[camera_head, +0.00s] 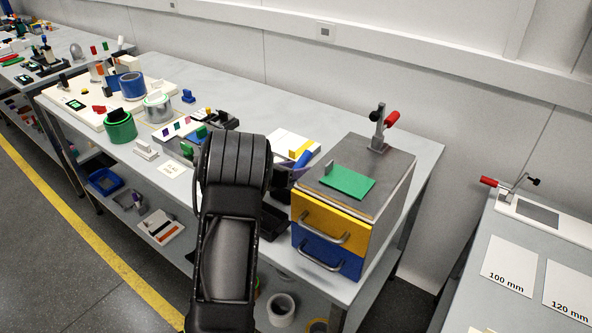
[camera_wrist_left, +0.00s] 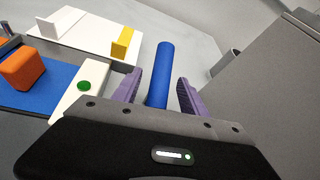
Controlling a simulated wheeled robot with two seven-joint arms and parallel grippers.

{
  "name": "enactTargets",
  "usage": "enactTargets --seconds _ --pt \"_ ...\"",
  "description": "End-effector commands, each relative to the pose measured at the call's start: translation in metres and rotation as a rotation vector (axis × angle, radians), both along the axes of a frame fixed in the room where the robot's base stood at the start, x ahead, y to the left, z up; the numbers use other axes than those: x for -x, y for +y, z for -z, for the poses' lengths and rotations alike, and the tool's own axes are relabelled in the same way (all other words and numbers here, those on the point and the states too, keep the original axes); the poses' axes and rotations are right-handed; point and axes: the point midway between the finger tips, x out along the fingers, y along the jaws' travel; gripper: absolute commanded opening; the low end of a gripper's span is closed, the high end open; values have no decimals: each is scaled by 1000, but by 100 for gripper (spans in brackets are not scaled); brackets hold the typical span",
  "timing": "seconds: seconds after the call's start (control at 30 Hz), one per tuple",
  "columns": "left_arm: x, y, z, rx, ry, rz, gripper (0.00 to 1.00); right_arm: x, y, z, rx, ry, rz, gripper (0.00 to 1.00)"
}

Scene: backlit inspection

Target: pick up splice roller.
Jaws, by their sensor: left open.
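The splice roller appears to be the blue cylinder (camera_wrist_left: 164,70) in the left wrist view. It lies lengthwise between the two purple fingers of my left gripper (camera_wrist_left: 160,78), with a visible gap on either side. The fingers are apart, and its near end is hidden by the gripper body. In the head view the blue roller (camera_head: 303,158) shows beside the drawer box, just past my left gripper (camera_head: 291,173), which my forearm largely covers. My right gripper is not in view.
A drawer box (camera_head: 335,220) with yellow and blue fronts stands close to the right of my left gripper. A white and yellow block (camera_head: 292,144) lies behind. In the wrist view an orange block (camera_wrist_left: 22,68) sits at left. Cluttered parts fill the bench's left side.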

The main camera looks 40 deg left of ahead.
Motion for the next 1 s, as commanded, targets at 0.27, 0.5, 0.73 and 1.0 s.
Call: enactTargets --seconds 0.27,0.5,0.73,1.0 --pt "-11 -1 4 0 -1 -1 50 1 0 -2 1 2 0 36" --pt "-11 -1 5 0 -1 -1 50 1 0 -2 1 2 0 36" --pt "-11 -1 4 0 -1 -1 49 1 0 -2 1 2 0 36" --pt "-10 -1 4 0 -1 -1 27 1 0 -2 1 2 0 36"
